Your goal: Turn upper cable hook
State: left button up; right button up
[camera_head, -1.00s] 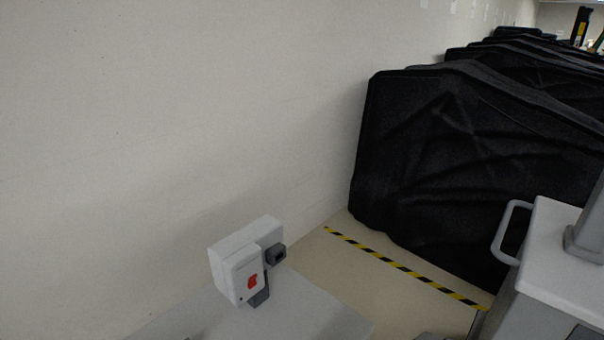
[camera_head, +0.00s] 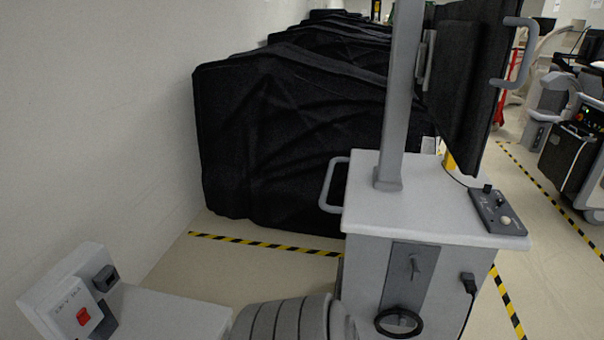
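A white and grey cart (camera_head: 400,215) stands at the centre right. On the darker grey panel (camera_head: 402,285) of its front face is a small grey upper cable hook (camera_head: 414,266). It looks roughly upright, but its exact angle is too small to tell. Below it on the same panel is a black ring-shaped part (camera_head: 398,322), close to the bottom edge of the picture. Neither of my grippers shows in the head view.
Black covered carts (camera_head: 290,140) stand behind, along the white wall. A grey handle (camera_head: 330,186) sticks out at the cart's left. A control box (camera_head: 498,211) lies on its top. A grey post and dark screen rise above. Yellow-black tape (camera_head: 265,244) marks the floor.

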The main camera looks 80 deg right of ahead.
aim_at(414, 259)
jog(key=z, duration=5.65)
